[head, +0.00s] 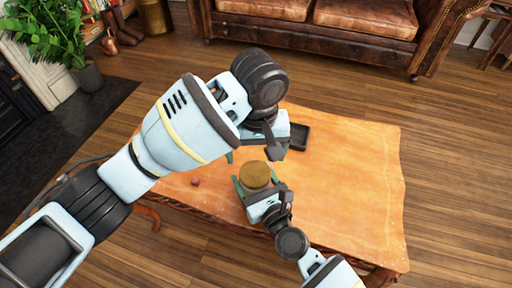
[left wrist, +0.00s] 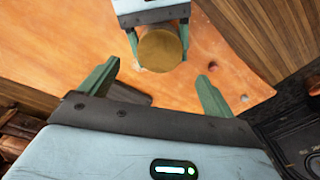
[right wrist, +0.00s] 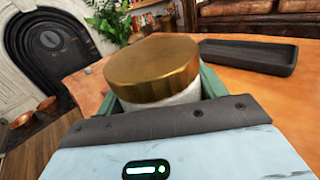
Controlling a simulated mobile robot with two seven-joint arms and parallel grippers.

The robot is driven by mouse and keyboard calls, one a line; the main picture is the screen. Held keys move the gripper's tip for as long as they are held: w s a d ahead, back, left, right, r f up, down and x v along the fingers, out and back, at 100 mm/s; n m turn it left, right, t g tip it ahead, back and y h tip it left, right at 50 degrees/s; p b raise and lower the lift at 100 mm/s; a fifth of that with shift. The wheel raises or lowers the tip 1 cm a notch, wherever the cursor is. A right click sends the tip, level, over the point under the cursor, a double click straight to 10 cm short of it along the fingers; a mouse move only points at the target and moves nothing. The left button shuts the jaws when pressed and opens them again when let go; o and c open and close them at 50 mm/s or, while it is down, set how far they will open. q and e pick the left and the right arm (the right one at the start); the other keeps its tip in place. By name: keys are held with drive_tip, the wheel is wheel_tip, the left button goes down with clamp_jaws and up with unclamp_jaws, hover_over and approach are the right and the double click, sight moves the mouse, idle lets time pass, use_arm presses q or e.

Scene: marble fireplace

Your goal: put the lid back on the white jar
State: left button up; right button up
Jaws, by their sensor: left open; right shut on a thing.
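The white jar (right wrist: 165,104) stands between the green fingers of my right gripper (right wrist: 160,92), which is shut on it. The round gold lid (right wrist: 153,72) sits on top of the jar; it also shows in the head view (head: 256,175) and the left wrist view (left wrist: 160,49). The lid looks seated, but I cannot tell whether it is fully down. My left gripper (left wrist: 158,80) is open and empty, with its fingers apart, near the lid and not touching it. The left arm partly hides the left gripper in the head view.
A dark shallow tray (right wrist: 250,55) lies on the orange wooden table (head: 345,180) behind the jar. A small reddish object (head: 195,182) lies on the table left of the jar. The table's right side is clear. A leather sofa (head: 320,25) stands beyond.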

sight(255, 173)
use_arm(q)
wheel_tip(255, 173, down, 7)
drive_tip(key=shift+w+a+f, duration=0.1)
drive_tip(key=shift+w+f, duration=0.05)
idle(0.4)
drive_tip(key=c, duration=1)
drive_tip(key=shift+m, duration=1.7)
drive_tip(key=shift+c, duration=0.2)
drive_tip(key=o, duration=1.1)
drive_tip(key=shift+r, duration=2.3)
